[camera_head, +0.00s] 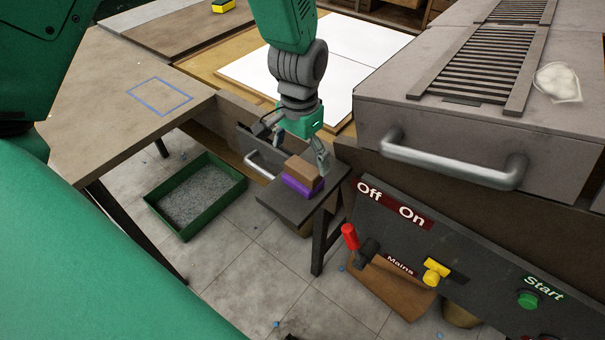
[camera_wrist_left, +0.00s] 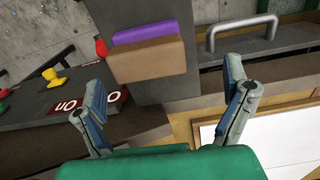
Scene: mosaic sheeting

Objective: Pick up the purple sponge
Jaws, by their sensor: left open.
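The purple sponge (camera_head: 302,187) lies on a small dark shelf (camera_head: 278,203), with a brown layer on top of its purple part. In the left wrist view the sponge (camera_wrist_left: 152,32) shows its purple and brown bands beyond the fingers, toward the top. My left gripper (camera_head: 303,153) is just above and behind the sponge in the head view, pointing down. In the left wrist view its two fingers (camera_wrist_left: 165,100) are spread wide with nothing between them. It looks apart from the sponge. My right gripper is not in view.
A metal drawer handle (camera_head: 262,166) is close to the left of the gripper. A green tray (camera_head: 236,190) stands on the floor. A grey machine with a bar handle (camera_head: 455,168) and a control panel (camera_head: 455,255) are at the right. A yellow sponge (camera_head: 222,6) lies far back.

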